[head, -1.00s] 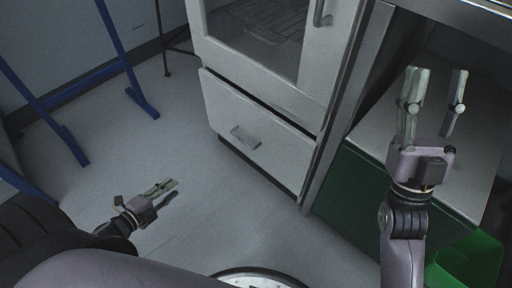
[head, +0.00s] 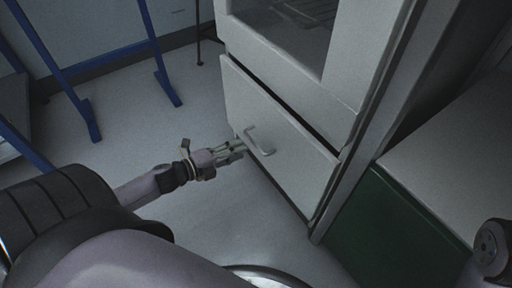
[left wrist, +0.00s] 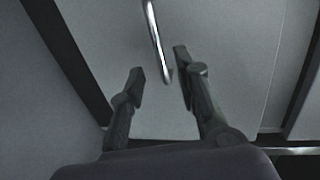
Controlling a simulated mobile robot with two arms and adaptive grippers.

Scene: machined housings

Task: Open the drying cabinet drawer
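The drying cabinet (head: 386,60) is light grey with a glass door above. Its drawer (head: 285,160) below has a curved metal handle (head: 262,148). The drawer front looks almost flush, with a dark gap along its top edge. My left gripper (head: 240,150) is at the drawer front, just left of the handle. In the left wrist view the two fingers (left wrist: 158,62) are apart, and the handle bar (left wrist: 157,40) lies between and ahead of their tips. Contact with the handle cannot be told. My right gripper is out of view; only part of my right arm shows at the lower right.
A green cabinet with a grey top (head: 470,150) stands right of the drying cabinet. Blue metal frames (head: 95,70) stand at the left. The floor (head: 130,120) before the drawer is clear apart from my left arm.

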